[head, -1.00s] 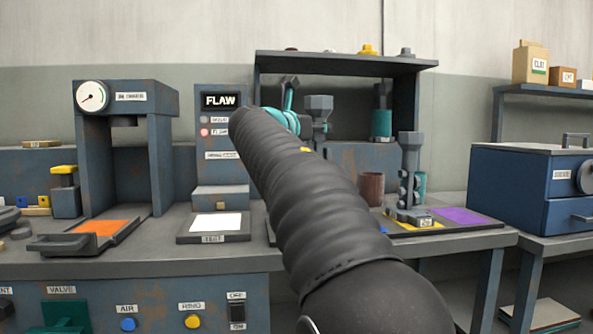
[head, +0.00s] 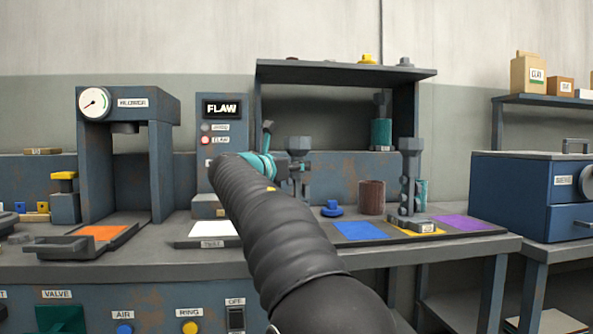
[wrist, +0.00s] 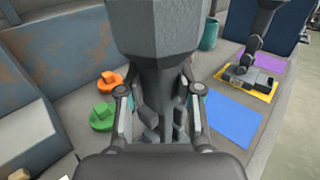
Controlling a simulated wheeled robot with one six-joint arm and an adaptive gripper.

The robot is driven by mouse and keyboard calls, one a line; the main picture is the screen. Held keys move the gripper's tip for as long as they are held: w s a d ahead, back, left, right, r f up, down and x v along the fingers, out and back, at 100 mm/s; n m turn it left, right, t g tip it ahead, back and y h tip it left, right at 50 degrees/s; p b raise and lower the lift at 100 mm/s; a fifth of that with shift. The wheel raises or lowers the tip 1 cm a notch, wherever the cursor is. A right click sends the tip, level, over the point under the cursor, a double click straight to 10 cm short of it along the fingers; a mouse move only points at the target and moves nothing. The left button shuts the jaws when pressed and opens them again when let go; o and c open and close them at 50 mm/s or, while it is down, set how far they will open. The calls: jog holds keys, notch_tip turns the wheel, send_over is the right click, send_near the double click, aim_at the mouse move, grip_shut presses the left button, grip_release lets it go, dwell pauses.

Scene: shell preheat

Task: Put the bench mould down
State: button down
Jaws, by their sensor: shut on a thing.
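My gripper (wrist: 160,105) is shut on a dark grey mould with a hexagonal head (wrist: 150,35), which I take for the bench mould. The mould stands upright between the fingers in the wrist view, its lower end partly hidden by the gripper. In the head view the mould (head: 298,145) shows beyond my arm, apparently above the bench. A blue pad (wrist: 232,118) lies bare on the bench to the right of the gripper in the wrist view; it also shows in the head view (head: 352,231). A similar grey mould (head: 409,165) stands on a yellow pad (head: 436,231).
A bare purple pad (head: 466,223) lies right of the yellow one. A brown cylinder (head: 371,197) and a blue knobbed piece (head: 332,209) stand behind the blue pad. Orange (wrist: 110,82) and green (wrist: 102,117) pieces sit left of the gripper. A shelf (head: 345,72) overhangs the bench back.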

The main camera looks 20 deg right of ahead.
jog(key=shift+r, duration=0.1)
jog(key=c, duration=0.8)
grip_release()
jog(key=shift+o, duration=0.2)
jog(key=shift+a, duration=0.1)
jog(key=v, duration=1.2)
